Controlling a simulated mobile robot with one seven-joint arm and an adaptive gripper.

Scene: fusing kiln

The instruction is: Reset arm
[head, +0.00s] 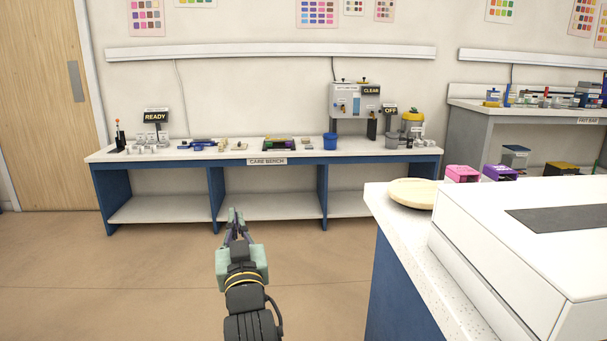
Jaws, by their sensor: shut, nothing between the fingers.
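My gripper (234,217) shows in the head view, low and left of the middle, above the brown floor. It is shut and empty, with its fingers together and pointing away towards the bench. My arm comes up from the bottom edge. The gripper touches nothing that I can see and is in front of the care bench (206,217), well short of it.
A white kiln-like box (480,215) and a round cream disc (414,192) sit on a counter (400,228) at the right. The care bench holds a blue bucket (330,141) and small tools. Open floor (60,290) lies at the left.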

